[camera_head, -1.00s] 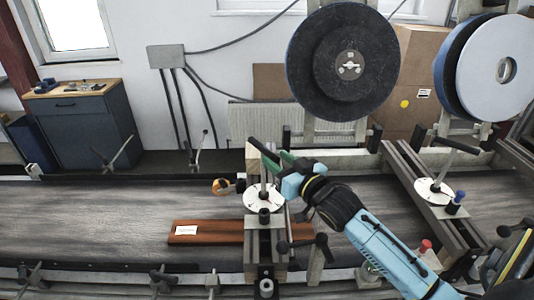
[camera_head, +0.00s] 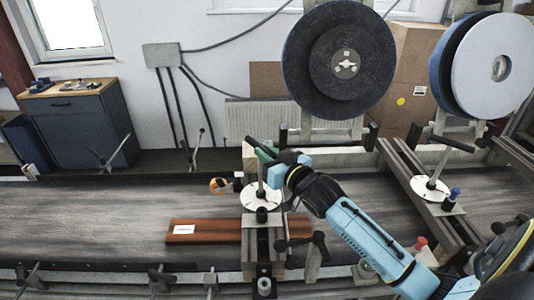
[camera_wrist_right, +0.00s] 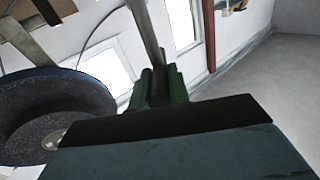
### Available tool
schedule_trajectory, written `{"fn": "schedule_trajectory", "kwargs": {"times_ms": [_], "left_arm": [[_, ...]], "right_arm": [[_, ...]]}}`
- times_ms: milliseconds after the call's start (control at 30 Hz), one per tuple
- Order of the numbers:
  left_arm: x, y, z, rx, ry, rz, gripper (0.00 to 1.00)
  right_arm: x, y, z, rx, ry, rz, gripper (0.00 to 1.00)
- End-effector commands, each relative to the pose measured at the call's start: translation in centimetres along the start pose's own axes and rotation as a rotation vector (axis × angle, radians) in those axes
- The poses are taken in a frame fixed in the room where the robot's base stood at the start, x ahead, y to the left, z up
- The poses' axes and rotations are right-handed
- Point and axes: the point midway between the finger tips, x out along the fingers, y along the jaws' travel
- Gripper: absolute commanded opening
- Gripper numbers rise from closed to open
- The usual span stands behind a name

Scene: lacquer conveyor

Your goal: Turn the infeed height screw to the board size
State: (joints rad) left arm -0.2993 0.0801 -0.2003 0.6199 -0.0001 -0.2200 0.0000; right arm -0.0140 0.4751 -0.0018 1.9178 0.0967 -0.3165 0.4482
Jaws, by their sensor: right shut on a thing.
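The infeed height screw is an upright grey rod (camera_head: 261,176) rising from a white round dial plate (camera_head: 252,199) on the near beam, with a dark bar handle (camera_head: 258,149) across its top. My right gripper (camera_head: 266,155) has green fingers and is shut at this handle. In the right wrist view the green fingers (camera_wrist_right: 160,88) close around a grey rod-like piece. A red-brown board (camera_head: 215,233) with a white label (camera_head: 184,230) lies on the conveyor under the beam. The dial markings and label text are too small to read. My left gripper is not in view.
A second post with a white dial (camera_head: 430,188) stands on the right beam. A large dark disc (camera_head: 340,62) and a white disc (camera_head: 497,62) hang behind. A black lever (camera_head: 318,245) sits beside the near beam. The conveyor's left part (camera_head: 90,220) is clear.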

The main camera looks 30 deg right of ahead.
Motion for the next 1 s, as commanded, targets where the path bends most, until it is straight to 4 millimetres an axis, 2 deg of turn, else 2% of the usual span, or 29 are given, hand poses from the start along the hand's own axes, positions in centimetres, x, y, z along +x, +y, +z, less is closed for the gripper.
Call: {"fn": "schedule_trajectory", "kwargs": {"times_ms": [367,633,1000], "left_arm": [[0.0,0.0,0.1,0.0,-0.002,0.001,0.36],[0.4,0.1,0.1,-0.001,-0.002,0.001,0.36],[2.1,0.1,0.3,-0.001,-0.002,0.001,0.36]], "right_arm": [[0.0,0.2,-0.1,-0.005,-0.004,-0.058,0.0],[0.1,0.8,-0.1,-0.011,-0.015,-0.197,0.0],[0.3,1.5,-0.2,-0.01,-0.026,-0.407,0.0]]}}
